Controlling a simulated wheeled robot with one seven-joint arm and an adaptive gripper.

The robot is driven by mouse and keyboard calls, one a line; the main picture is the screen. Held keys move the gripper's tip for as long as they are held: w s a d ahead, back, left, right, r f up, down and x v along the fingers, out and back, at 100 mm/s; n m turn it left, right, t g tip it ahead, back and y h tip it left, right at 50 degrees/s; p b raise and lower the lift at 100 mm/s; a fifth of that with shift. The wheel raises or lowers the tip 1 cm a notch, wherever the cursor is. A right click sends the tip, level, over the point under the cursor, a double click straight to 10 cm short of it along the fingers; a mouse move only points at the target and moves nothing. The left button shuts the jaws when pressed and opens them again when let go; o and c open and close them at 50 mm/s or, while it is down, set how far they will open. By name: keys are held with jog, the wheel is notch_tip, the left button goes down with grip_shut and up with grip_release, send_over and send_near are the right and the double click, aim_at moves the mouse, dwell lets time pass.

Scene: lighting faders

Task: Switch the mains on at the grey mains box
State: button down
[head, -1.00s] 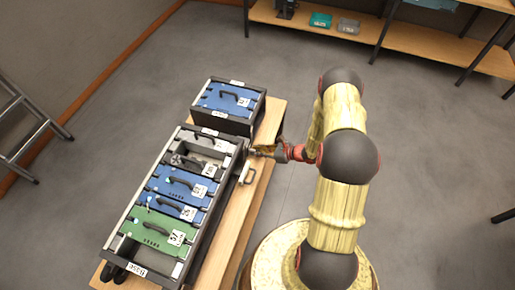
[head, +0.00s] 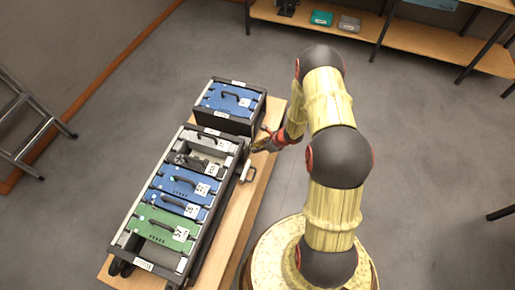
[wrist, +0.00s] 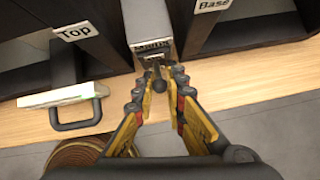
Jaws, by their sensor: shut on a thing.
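The grey mains box (wrist: 150,20), with a label on its front, sits at the top middle of the wrist view between two dark racks. A short dark lever (wrist: 157,70) sticks out from its front, below the label. My gripper (wrist: 157,82) is shut on this lever, with one finger on each side of it. In the head view my gripper (head: 258,145) is at the right side of the racks, near the gap between them. There the mains box is hard to make out, and the lever's exact position cannot be read.
A long rack (head: 197,240) holds blue, green and grey modules. A smaller rack (head: 232,124) with a blue module stands behind it. A pale block with a dark handle (wrist: 75,120) projects beside my gripper. The wooden bench (head: 232,225) has a bare strip; open floor lies right.

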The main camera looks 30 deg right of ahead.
jog(key=shift+w, duration=0.1)
jog(key=c, duration=1.8)
grip_release()
jog(key=shift+r, duration=0.1)
jog(key=v, duration=1.2)
